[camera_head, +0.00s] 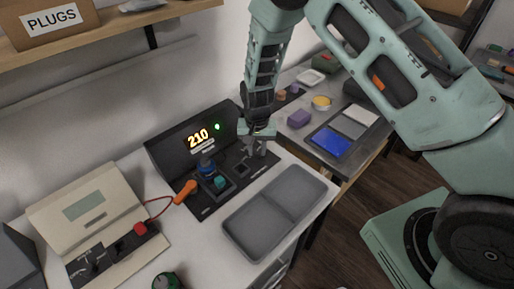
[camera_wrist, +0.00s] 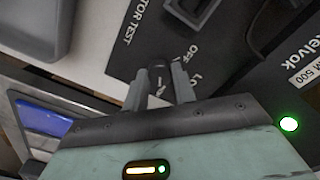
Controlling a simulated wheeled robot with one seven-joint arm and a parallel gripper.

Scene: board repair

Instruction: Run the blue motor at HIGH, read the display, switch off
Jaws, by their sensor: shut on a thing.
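The tester's display (camera_head: 198,138) reads 210 in glowing digits, and a green light (camera_head: 217,127) glows beside it. The light also shows in the wrist view (camera_wrist: 289,124). The blue motor (camera_head: 207,165) stands upright on the black test panel (camera_head: 203,212) below the display. My gripper (camera_head: 254,148) is at the panel's right end. In the wrist view its fingers (camera_wrist: 157,90) are shut on a dark knob (camera_wrist: 158,73) beside the printed "OFF" and "LO" marks. The fingers partly cover the knob, and I cannot tell its setting. The HIGH mark is not visible.
A grey two-part tray (camera_head: 232,238) lies in front of the panel. A second table with blue, grey and white pads (camera_head: 331,143) stands at right.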

